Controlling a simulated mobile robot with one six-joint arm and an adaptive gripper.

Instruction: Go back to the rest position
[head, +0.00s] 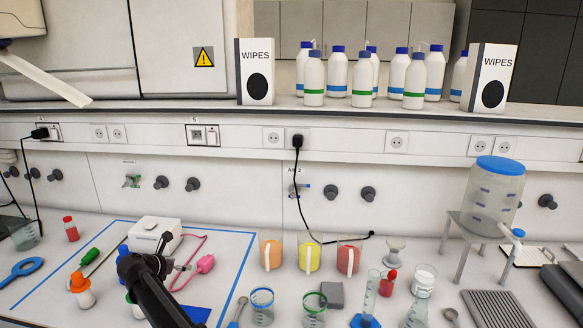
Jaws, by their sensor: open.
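My black arm reaches up from the bottom edge in the head view. My gripper (172,258) is at its end, small and partly hidden by my wrist, over the blue-outlined area of the bench. It is open, and I see nothing held in it. A white box-shaped device (157,232) stands just behind it, and a pink object with a pink cord (206,263) lies to its right. Whether my gripper touches either one is not clear.
Beakers of orange (271,252), yellow (309,256) and red liquid (348,259) stand right of the blue outline (236,290). An orange-capped bottle (82,292) is left of my arm. A large clear container (494,195) stands on a raised stand. Bottles and wipes boxes line the shelf (200,112).

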